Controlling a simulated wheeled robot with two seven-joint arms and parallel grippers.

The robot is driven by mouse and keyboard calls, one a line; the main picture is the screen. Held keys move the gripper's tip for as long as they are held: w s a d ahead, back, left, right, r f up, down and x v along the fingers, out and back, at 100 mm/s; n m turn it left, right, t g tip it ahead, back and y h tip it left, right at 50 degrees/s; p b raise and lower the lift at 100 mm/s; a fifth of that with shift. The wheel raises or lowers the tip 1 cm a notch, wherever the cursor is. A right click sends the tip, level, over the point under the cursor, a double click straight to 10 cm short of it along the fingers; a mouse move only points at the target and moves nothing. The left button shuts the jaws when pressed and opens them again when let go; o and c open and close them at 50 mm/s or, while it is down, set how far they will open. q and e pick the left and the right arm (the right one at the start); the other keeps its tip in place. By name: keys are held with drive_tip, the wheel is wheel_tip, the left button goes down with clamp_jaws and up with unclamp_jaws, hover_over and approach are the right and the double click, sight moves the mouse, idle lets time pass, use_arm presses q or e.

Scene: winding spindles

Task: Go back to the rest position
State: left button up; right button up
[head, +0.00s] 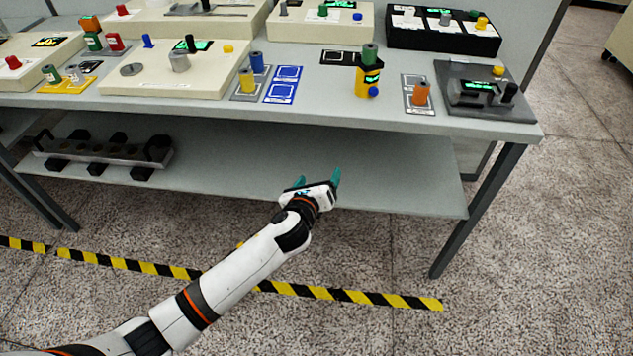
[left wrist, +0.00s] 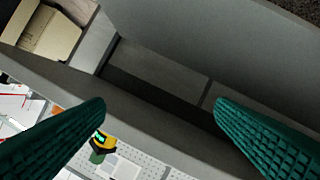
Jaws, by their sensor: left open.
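My left gripper (head: 318,183) is open and empty in the head view, with its two teal fingers apart. It is in front of the table (head: 400,123), below the top's front edge and over the lower shelf in the picture. In the left wrist view the two teal fingers (left wrist: 160,125) stand wide apart with nothing between them. My right gripper is not in view.
On the tabletop stand a yellow device with a green spool (head: 368,72), an orange spindle (head: 420,93), a black device (head: 482,92) and cream boxes (head: 130,82). A rack (head: 100,155) is on the lower shelf. Striped tape (head: 350,296) crosses the floor.

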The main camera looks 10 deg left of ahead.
use_arm(q)
drive_tip(key=s+a+f+n+g+y+p, duration=0.15)
drive_tip(key=s+a+f+n, duration=0.35)
drive_tip(key=f, duration=0.5)
drive_tip(key=s+a+f+n+g, duration=0.25)
drive_tip(key=s+f+n, duration=0.3)
drive_tip(key=f, duration=0.45)
drive_tip(key=s+a+f+n+g+y+p, duration=0.1)
drive_tip(key=s+a+f+n+g, duration=0.2)
drive_tip(key=s+f+n, duration=0.35)
drive_tip(key=s+a+f+n+g, duration=0.2)
drive_tip(key=s+f+n, duration=0.2)
drive_tip(key=s, duration=0.7)
drive_tip(key=s+a+f+n+g+p, duration=0.1)
drive_tip(key=s+f+n, duration=0.3)
drive_tip(key=s, duration=0.8)
drive_tip(key=s+a+f+n+g+p, duration=0.1)
drive_tip(key=s+a+f+n+g, duration=0.2)
drive_tip(key=s+f+n, duration=0.2)
drive_tip(key=s+f, duration=0.3)
drive_tip(key=s, duration=0.4)
drive_tip(key=shift+s+a+g, duration=0.15)
drive_tip(key=shift+g, duration=0.15)
